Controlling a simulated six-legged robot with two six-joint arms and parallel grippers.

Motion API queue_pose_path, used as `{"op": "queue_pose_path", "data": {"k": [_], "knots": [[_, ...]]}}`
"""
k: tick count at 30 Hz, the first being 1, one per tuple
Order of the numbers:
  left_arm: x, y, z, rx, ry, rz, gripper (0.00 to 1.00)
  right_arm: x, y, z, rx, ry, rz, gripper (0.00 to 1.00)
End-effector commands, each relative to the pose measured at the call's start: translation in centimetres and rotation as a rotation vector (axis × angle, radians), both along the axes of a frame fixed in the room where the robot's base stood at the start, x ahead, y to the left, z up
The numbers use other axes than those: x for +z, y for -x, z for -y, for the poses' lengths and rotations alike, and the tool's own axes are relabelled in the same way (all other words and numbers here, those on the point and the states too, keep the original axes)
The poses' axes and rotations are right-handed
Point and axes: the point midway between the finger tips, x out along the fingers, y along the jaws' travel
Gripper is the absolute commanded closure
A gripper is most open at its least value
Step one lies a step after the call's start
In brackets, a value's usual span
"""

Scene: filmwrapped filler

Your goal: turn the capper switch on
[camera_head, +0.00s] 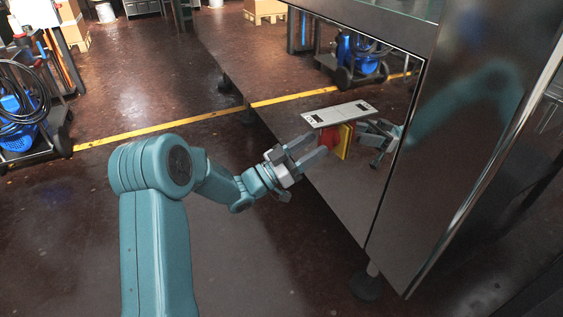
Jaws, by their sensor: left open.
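The capper switch (331,137) shows as a small red part with yellow beside it, on the mirror-like steel panel of the machine. A pale grey plate (325,118) with dark marks sits just above it. My left gripper (317,146) is open, with its two fingers pointing at the red part from the left. The fingertips are very close to it; I cannot tell whether they touch. The fingers partly cover the switch, and I cannot make out its setting. My right gripper is not in view.
The steel panel (345,190) mirrors the floor, the gripper and a blue machine. A dark cabinet side (450,130) rises at right, and machine feet (367,284) stand below. A blue machine on a wheeled cart (22,115) stands at far left. The floor left of the panel is clear.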

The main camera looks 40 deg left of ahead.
Motion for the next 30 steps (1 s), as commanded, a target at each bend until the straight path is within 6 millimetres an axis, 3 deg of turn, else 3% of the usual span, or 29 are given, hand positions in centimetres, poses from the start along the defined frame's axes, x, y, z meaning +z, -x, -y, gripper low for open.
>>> {"op": "queue_pose_path", "data": {"k": [9,15,21,30], "knots": [[-3.1,7.3,-3.2,0.006,0.003,-0.003,0.49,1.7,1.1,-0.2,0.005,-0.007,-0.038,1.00],[-4.6,10.4,-4.5,0.004,0.000,-0.001,0.49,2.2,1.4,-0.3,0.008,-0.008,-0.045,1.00],[-5.1,11.6,-4.9,0.001,-0.001,0.002,0.49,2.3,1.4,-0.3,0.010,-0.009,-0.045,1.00],[-5.1,11.7,-4.9,0.001,-0.001,0.002,0.49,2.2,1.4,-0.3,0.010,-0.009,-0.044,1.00]]}}
